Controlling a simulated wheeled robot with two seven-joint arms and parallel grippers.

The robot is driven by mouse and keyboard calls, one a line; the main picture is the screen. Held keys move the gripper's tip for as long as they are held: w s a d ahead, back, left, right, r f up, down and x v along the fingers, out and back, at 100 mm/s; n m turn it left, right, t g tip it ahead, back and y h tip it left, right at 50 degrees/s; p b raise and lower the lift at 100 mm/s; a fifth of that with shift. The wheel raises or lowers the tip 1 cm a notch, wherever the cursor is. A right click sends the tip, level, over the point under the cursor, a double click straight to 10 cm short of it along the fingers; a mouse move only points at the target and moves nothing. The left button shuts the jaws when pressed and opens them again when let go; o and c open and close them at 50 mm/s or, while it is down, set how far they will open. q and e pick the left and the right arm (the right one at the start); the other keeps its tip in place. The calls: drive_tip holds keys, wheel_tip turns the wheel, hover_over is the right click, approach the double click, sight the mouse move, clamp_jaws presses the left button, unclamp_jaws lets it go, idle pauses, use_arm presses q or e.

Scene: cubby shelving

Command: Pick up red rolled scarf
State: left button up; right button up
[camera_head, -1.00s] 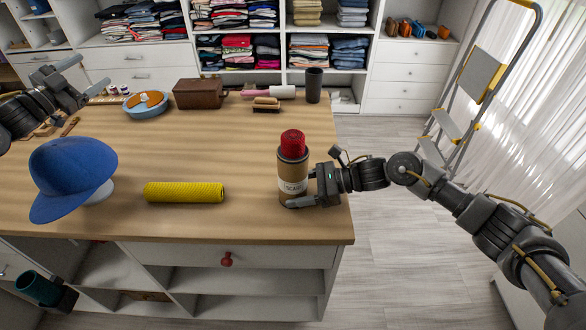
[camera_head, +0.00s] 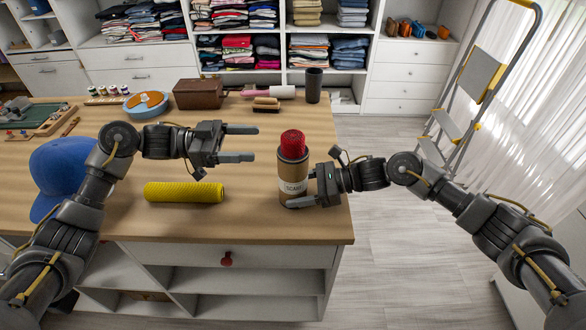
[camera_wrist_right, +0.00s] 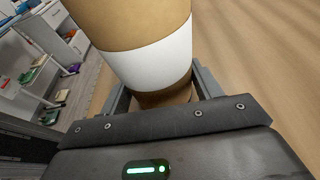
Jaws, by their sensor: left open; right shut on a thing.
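The red rolled scarf (camera_head: 293,143) stands upright in a brown cylindrical tube (camera_head: 292,172) with a dark rim and a white label reading "SCARF". Only its top shows above the rim. The tube stands near the table's right front edge. My right gripper (camera_head: 298,202) is shut on the lower part of the tube; the right wrist view shows the tube's white band (camera_wrist_right: 152,62) between the fingers. My left gripper (camera_head: 246,143) is open and empty, to the left of the scarf at about its height in the picture, fingers pointing right towards it. They look apart.
A yellow roll (camera_head: 184,192) lies on the wooden table (camera_head: 240,215) below my left gripper. A blue cap (camera_head: 58,172) is partly behind my left arm. A brush (camera_head: 266,105), a brown box (camera_head: 198,94) and a dark cup (camera_head: 314,84) stand at the back.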

sight(305, 146)
use_arm(q)
drive_tip(key=d, duration=1.2)
drive_tip(key=shift+s+d+f, duration=0.2)
drive_tip(key=shift+s, duration=0.1)
drive_tip(key=c, duration=1.4)
